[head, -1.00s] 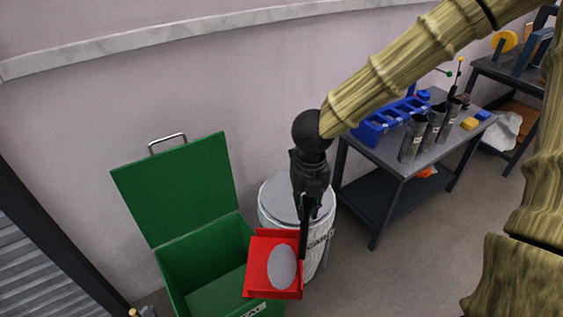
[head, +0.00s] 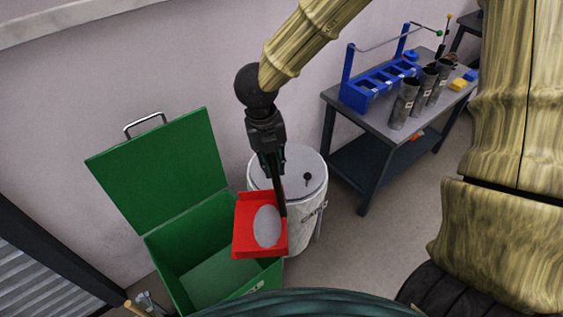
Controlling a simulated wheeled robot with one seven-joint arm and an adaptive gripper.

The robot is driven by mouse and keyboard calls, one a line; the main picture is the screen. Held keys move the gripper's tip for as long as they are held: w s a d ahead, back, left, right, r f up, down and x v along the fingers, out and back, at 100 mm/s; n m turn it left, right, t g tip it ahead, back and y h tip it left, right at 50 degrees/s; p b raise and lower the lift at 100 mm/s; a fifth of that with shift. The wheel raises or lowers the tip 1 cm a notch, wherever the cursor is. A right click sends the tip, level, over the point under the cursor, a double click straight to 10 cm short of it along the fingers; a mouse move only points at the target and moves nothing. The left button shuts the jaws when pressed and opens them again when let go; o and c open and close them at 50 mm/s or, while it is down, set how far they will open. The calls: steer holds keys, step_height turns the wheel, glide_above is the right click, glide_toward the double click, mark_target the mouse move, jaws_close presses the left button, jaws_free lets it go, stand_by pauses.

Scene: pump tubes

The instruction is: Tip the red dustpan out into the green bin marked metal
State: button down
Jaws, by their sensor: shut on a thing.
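The red dustpan (head: 240,243) hangs in the air with a grey, oval heap (head: 266,226) lying in it. My gripper (head: 272,168) is shut on the dustpan's dark handle, above and behind the pan. The pan looks close to level. The green bin (head: 162,245) stands below and to the left with its lid (head: 165,170) swung up against the wall side. In the picture the pan overlaps the bin's right part and its right rim. The bin's label is at its front edge, partly cut off and hard to read.
A whitish drum (head: 306,228) with a grey lid stands right of the bin, behind the pan. A grey workbench (head: 375,118) at the right carries a blue rack (head: 372,88) and several metal tubes. A slatted dark-framed panel (head: 35,270) is at the left.

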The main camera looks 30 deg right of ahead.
steer(key=shift+w+a+g+h, duration=1)
steer(key=shift+w+a+h, duration=1.6)
steer(key=shift+a, duration=4)
steer(key=w+a+f+g+h+b, duration=0.1)
steer(key=w+a+f, duration=0.3)
steer(key=a, duration=0.5)
steer(key=w+a+f+g+h+b, duration=0.1)
steer(key=w+a+f+h+b, duration=0.2)
steer(key=a, duration=0.6)
step_height(320, 180, down, 3)
steer(key=shift+w+g+h, duration=0.4)
steer(key=shift+w+h, duration=0.3)
steer(key=shift+w, duration=0.35)
steer(key=shift+r, duration=0.15)
step_height(320, 180, up, 8)
steer(key=p, duration=0.4)
steer(key=shift+f, duration=0.2)
